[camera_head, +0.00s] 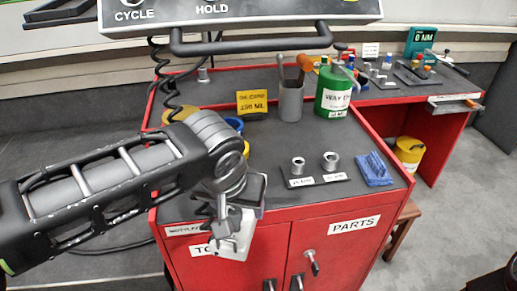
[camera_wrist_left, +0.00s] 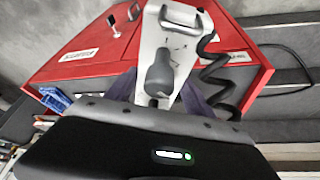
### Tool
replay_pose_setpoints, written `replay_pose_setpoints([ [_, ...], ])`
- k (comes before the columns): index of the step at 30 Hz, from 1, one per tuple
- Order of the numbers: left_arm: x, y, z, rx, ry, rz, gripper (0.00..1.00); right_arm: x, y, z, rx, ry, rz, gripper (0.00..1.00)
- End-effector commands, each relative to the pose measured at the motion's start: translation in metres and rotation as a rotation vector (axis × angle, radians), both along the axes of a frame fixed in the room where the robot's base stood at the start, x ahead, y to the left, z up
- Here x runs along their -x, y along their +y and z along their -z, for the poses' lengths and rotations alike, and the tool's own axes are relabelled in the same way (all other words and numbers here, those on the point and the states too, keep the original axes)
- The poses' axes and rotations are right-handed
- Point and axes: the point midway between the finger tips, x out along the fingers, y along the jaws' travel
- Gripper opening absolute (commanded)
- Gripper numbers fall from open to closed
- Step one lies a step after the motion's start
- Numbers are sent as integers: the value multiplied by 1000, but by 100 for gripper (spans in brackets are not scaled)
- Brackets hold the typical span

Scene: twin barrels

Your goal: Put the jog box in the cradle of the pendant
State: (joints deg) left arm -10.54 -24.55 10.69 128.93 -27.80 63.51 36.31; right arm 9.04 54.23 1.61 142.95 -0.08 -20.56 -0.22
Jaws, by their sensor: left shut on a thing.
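The jog box (camera_head: 237,238) is a pale box hanging in front of the red cabinet's near edge, partly hidden by my left arm. My left gripper (camera_head: 228,222) is shut on it. In the left wrist view the jog box (camera_wrist_left: 178,28) is white with a grey knob and a metal loop handle, between the dark fingers of my left gripper (camera_wrist_left: 160,98). The pendant (camera_head: 240,14) crosses the top of the head view, reading "CYCLE" and "HOLD", with a dark bar below. I cannot make out its cradle. My right gripper is out of view.
A coiled black cable (camera_head: 163,75) hangs left of the cabinet top's middle, below the pendant.

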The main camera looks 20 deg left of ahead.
Motion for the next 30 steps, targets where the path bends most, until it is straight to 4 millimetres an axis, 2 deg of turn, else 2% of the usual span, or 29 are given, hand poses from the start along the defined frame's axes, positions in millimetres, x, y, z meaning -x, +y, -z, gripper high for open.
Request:
replay_pose_setpoints([
  [11, 4, 1, -3, 1, -4, -5, 0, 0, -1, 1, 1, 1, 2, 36],
  [17, -9, 2, -3, 2, -2, -5, 0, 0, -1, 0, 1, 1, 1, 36],
  [23, -49, 9, -3, 3, -1, -5, 0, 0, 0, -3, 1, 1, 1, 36],
  [30, -111, 19, -3, 1, -1, -6, 0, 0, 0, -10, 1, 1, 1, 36],
])
